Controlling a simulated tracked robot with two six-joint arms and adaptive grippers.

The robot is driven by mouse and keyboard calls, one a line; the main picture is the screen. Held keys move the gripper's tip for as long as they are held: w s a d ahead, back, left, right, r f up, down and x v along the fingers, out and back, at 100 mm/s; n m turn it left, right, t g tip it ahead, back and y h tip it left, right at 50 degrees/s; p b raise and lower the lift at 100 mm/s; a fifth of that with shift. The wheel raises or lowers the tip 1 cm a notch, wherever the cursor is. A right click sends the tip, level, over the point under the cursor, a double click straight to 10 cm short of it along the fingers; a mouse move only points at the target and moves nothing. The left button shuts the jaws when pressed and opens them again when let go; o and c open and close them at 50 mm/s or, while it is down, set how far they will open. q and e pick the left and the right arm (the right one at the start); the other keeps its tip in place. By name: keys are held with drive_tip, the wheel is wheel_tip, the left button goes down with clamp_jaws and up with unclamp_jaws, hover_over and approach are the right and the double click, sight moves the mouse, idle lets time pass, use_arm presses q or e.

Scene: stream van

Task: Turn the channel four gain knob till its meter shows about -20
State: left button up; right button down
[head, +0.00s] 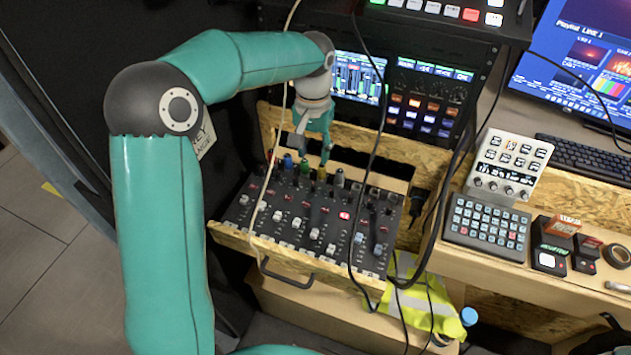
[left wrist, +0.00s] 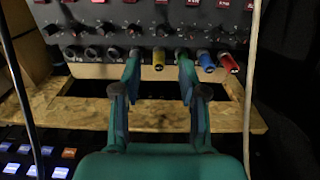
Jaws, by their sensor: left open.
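The mixer (head: 300,238) is a dark panel with rows of knobs, white faders and coloured cable plugs along its back edge. My left gripper (head: 314,148) hangs over that back edge, fingers down. In the left wrist view the mixer (left wrist: 180,28) appears at the top, and my left gripper (left wrist: 158,68) is open, its two fingers apart on either side of a yellow plug (left wrist: 158,60). I cannot tell whether they touch anything. Which knob is channel four's gain is too small to tell. A screen with level meters (head: 357,77) stands behind; its numbers are unreadable. My right gripper is out of view.
Black cables (head: 372,150) hang in front of the rack and over the mixer's right side. A blue plug (left wrist: 205,60) and a red plug (left wrist: 229,63) sit beside the fingers. A keypad (head: 487,226) is on the desk at right. A wooden frame (left wrist: 90,117) borders the mixer.

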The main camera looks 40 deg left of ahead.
sight(314, 184)
use_arm(q)
wheel_tip(314, 184, down, 12)
drive_tip(key=shift+s+r, duration=0.1)
drive_tip(key=shift+r, duration=0.15)
clamp_jaws()
